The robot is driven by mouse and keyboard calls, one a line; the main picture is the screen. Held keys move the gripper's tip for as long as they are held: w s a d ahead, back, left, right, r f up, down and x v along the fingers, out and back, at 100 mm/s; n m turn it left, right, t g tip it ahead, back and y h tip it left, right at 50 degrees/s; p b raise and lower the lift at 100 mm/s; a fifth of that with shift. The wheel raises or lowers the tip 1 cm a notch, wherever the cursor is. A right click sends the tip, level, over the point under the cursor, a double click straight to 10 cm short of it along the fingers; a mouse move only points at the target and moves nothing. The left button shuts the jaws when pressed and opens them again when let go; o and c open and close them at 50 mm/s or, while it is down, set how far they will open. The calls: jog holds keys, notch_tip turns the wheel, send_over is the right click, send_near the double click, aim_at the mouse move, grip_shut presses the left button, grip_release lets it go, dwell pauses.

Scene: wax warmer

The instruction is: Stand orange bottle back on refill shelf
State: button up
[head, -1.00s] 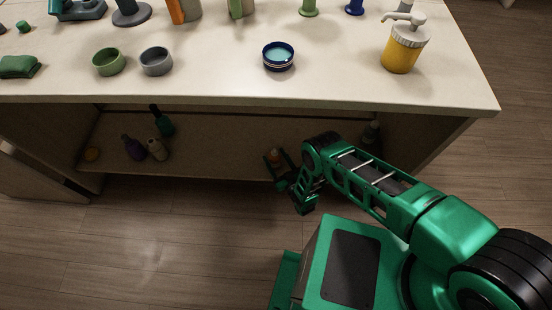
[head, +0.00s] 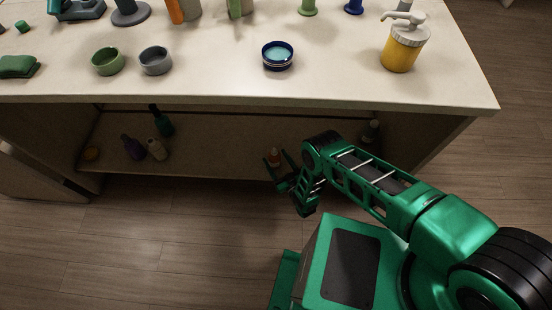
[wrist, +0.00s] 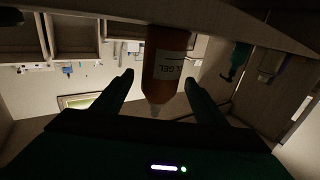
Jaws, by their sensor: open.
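The orange bottle (head: 274,155) stands on the lower shelf (head: 222,150) under the counter, toward its right part. In the wrist view, which looks upside down, the orange bottle (wrist: 163,65) shows a white label and a pale pointed tip, and its base meets the shelf surface. My gripper (head: 276,163) is open in front of the bottle. In the wrist view one finger lies on each side of it, with a visible gap to the left finger and a smaller one to the right. How deep the bottle sits between the fingers is hard to tell.
A purple bottle (head: 133,148), a beige bottle (head: 157,149) and a teal bottle (head: 162,122) are on the shelf's left part. A dark bottle (head: 371,131) stands at its right end. The counter (head: 210,82) overhangs the shelf. The shelf's middle is clear.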

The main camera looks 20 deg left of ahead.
jog(key=shift+v, duration=3.4)
